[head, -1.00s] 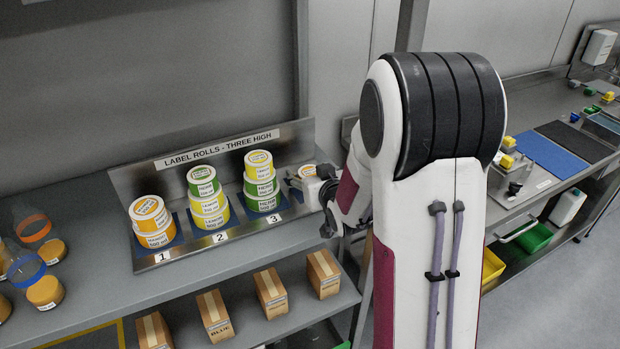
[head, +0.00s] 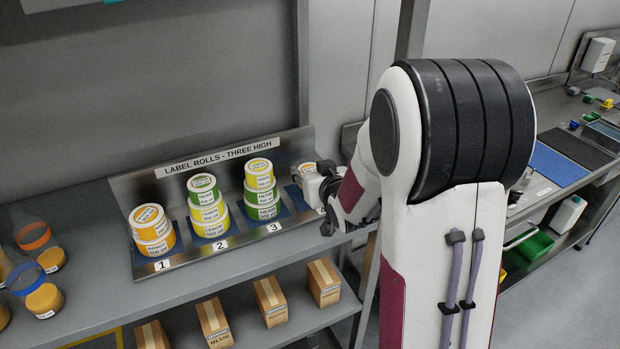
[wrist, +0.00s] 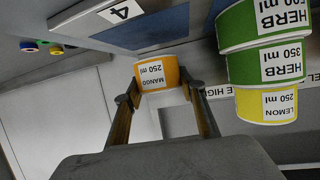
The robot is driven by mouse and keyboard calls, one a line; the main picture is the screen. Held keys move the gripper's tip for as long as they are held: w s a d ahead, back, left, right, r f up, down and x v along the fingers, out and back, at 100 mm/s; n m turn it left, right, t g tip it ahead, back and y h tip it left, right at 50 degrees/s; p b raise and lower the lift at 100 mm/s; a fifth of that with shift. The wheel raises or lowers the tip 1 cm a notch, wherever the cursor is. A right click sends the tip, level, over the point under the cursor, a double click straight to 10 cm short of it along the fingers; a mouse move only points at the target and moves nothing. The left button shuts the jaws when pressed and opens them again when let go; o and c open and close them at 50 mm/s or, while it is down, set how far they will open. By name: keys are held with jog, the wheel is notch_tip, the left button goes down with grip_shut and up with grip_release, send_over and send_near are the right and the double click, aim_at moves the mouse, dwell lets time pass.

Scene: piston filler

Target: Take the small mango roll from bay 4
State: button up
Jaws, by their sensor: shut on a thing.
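The small mango roll, orange with a white "MANGO 250 ml" label, sits between my gripper's fingertips in the wrist view (wrist: 158,75). My gripper (wrist: 160,88) is shut on it from both sides. That view is turned over, so the label reads upside down. The bay 4 plate (wrist: 120,14) and its blue mat (wrist: 150,28) show beyond the roll. The roll appears clear of the mat, with no other roll visible there. In the head view, the roll (head: 307,168) shows at the right end of the rack, and my arm hides part of bay 4.
Bay 3's stack (head: 260,190) of two herb rolls under a lemon roll stands close beside the held roll. Stacks in bay 2 (head: 208,205) and bay 1 (head: 152,230) stand further left. The metal rack back (head: 140,185) rises behind. Cartons (head: 270,300) stand on the lower shelf.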

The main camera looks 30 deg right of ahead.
aim_at(310, 169)
jog(key=shift+r, duration=3.45)
